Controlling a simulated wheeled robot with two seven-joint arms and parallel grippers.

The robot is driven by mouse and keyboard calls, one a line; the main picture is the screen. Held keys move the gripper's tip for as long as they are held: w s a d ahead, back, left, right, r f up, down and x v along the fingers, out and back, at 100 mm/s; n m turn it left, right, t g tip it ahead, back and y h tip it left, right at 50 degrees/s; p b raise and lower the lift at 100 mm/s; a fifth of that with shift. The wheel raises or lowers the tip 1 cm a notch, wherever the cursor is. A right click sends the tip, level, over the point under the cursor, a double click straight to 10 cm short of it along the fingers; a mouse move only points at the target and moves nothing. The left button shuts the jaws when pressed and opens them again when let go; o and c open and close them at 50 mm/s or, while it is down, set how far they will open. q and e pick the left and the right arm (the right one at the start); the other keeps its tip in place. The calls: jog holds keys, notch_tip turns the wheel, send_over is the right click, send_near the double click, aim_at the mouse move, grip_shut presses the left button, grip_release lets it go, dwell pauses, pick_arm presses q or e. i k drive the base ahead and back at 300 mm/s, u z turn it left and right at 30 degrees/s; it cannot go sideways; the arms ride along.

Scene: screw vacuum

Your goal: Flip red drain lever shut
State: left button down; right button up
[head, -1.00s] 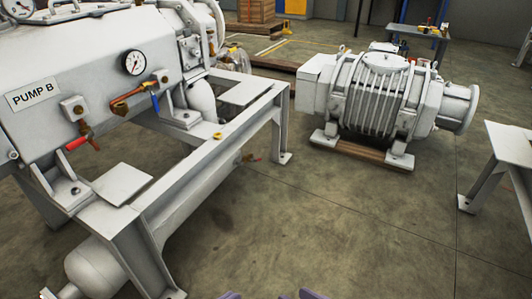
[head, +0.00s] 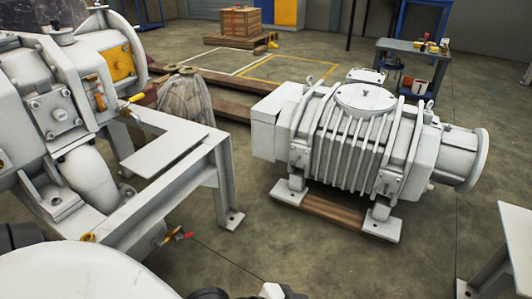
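A small valve with a red-tipped handle (head: 180,236) sits low beside the grey steel frame (head: 212,165) under the pump, left of centre in the head view. It is small, and I cannot tell whether its lever is open or shut. The white pump body (head: 40,85) fills the upper left. A large white rounded part, likely my own arm, covers the lower left corner. Dark and white parts, likely also mine, show at the bottom edge. No fingertips of my left or right gripper can be made out.
A white ribbed blower (head: 350,150) stands on wooden boards (head: 335,212) to the right of the frame. A grey steel stand (head: 515,235) is at the right edge. A tool bench (head: 410,47) and a wooden crate (head: 240,22) are farther back. Bare floor lies between frame and blower.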

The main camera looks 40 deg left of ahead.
aim_at(191, 234)
jog(key=u, duration=0.4)
jog(key=i, duration=1.45)
jog(key=u, duration=1.55)
jog(key=i, duration=0.5)
jog(key=u, duration=0.5)
